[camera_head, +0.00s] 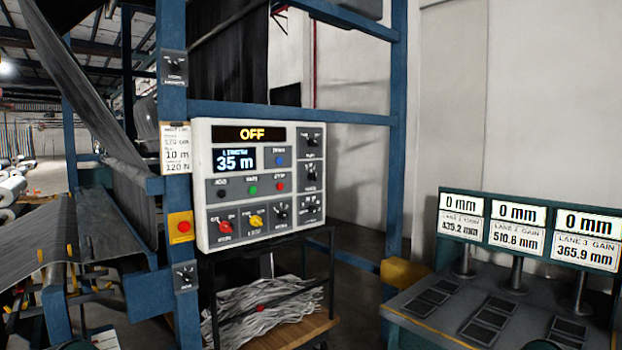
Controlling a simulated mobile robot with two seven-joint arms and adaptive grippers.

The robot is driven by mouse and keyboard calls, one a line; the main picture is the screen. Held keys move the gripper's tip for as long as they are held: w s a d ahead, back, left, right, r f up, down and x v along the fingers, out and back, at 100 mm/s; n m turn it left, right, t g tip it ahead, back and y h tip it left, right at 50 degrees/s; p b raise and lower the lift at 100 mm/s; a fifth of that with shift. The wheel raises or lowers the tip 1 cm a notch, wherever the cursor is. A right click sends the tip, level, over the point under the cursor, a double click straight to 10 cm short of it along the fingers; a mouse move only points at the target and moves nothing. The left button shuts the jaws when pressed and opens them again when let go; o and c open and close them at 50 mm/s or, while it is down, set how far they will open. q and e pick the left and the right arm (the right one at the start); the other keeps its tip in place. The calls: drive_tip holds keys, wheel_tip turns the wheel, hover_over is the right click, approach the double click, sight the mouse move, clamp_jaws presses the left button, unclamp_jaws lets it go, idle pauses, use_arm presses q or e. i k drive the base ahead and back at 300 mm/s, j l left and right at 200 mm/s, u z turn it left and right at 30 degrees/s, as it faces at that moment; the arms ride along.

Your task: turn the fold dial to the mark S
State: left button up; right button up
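The white control panel (203,200) hangs on the blue frame, with an amber OFF display (252,134) and a blue display (235,159) reading 35 m. Its bottom row has a red knob (224,226), a yellow knob (257,220) and a black dial (281,212). Its right column has an upper dial (311,140), a middle dial (311,172) and a lower dial (310,207). Two more dials sit on the post, one high (174,64) and one low (185,276). The labels are too small to tell which is the fold dial or where its mark S is. Neither gripper is in view.
A red button on a yellow box (181,227) and a paper card (176,148) are on the post. A cart (290,338) holding pale strips stands below the panel. A console (440,300) with three displays reading 0 mm is at right. Dark fabric hangs left.

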sight(312, 176)
drive_tip(key=i+l, duration=0.2)
drive_tip(key=i, duration=0.3)
drive_tip(key=i+l, duration=0.2)
drive_tip(key=i, duration=0.3)
drive_tip(key=u, duration=0.05)
